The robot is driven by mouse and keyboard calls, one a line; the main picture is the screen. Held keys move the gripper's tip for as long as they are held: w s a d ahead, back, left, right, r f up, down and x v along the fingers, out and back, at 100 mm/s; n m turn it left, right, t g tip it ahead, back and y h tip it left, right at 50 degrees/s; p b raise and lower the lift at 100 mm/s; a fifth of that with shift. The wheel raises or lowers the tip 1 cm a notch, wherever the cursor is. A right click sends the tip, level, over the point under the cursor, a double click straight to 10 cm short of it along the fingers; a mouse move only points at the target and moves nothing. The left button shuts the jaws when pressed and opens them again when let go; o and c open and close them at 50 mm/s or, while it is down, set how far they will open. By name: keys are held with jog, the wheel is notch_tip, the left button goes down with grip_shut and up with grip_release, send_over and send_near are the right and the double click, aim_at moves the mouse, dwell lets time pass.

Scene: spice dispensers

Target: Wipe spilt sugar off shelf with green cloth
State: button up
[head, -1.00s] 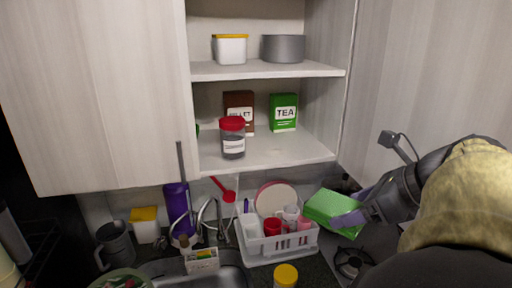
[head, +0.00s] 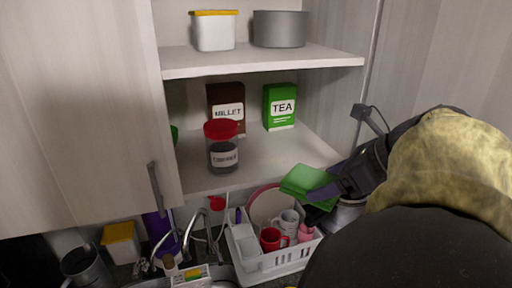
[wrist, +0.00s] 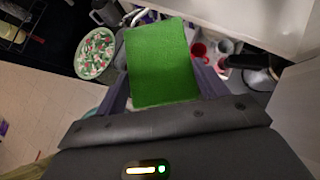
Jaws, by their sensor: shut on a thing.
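My gripper (head: 330,190) is shut on the green cloth (head: 304,181), a flat folded pad. In the wrist view the cloth (wrist: 161,62) lies between the two fingers. In the head view the cloth is by the front right edge of the lower cupboard shelf (head: 262,157), with the dish rack behind and below it; I cannot tell whether it touches the shelf. A dark jar with a red lid (head: 222,150) stands at the left on that shelf. A brown millet box (head: 227,100) and a green tea box (head: 280,108) stand behind it. I cannot make out any sugar.
The upper shelf (head: 262,62) holds a yellow-lidded container (head: 213,32) and a grey pot (head: 280,29). Below is a white dish rack (head: 270,264) with mugs, next to the sink tap. Open cupboard doors flank the shelves. The right half of the lower shelf looks clear.

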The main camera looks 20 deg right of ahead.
jog(key=shift+w, duration=0.25)
jog(key=shift+s+r, duration=0.1)
jog(key=shift+s, duration=0.35)
jog(key=shift+r+p, duration=0.15)
jog(key=shift+p, duration=0.3)
jog(key=shift+w+d, duration=0.1)
jog(key=shift+w, duration=0.6)
jog(key=shift+w+p, duration=1.3)
jog(key=shift+w, duration=2.85)
jog(key=p, duration=0.5)
send_near(272, 159)
jog(key=shift+w+a+r, duration=0.3)
jog(key=shift+w+a, duration=0.2)
jog(key=shift+w, duration=0.05)
jog(key=shift+w+a+r, duration=0.3)
jog(key=shift+w+a, duration=0.15)
jog(key=shift+w, duration=0.15)
jog(key=shift+d+f+b, duration=0.1)
jog(key=shift+f+b, duration=1.1)
jog(key=shift+f, duration=0.3)
jog(key=shift+f+b, duration=0.35)
jog(key=shift+f, duration=0.25)
